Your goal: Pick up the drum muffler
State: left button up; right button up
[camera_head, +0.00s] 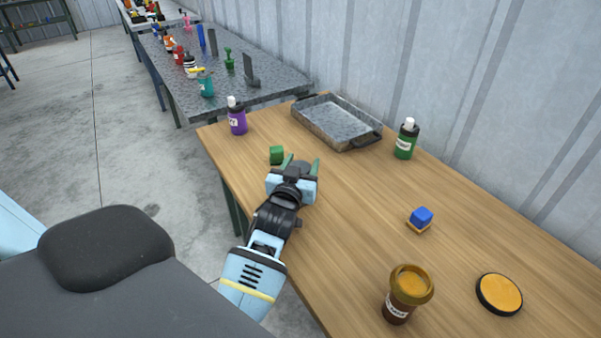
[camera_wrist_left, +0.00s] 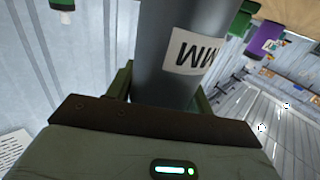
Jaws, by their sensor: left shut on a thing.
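The drum muffler shows in the left wrist view as a dark grey cylinder (camera_wrist_left: 158,40) with a white label of dark letters. My left gripper (camera_head: 301,164) is over the left part of the wooden table in the head view, its green fingers pointing away from me. In the left wrist view the fingers (camera_wrist_left: 163,92) are on either side of the cylinder, shut on it. In the head view only a small dark grey bit shows between the fingers; the gripper hides most of it. I cannot tell whether it touches the table. My right gripper is not in view.
A purple bottle (camera_head: 237,117), a metal tray (camera_head: 336,122) and a green bottle (camera_head: 405,140) stand farther back. The table's middle is clear.

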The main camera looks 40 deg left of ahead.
pick_arm(q)
jog(key=shift+r, duration=0.5)
notch_tip(320, 180, up, 3)
jog(key=shift+s+a+f, duration=0.1)
jog(key=s+a, duration=0.3)
jog(key=s, duration=0.4)
jog(key=s+a+r, duration=0.1)
jog(key=s+a, duration=0.2)
jog(key=s, duration=0.4)
jog(key=shift+s, duration=0.3)
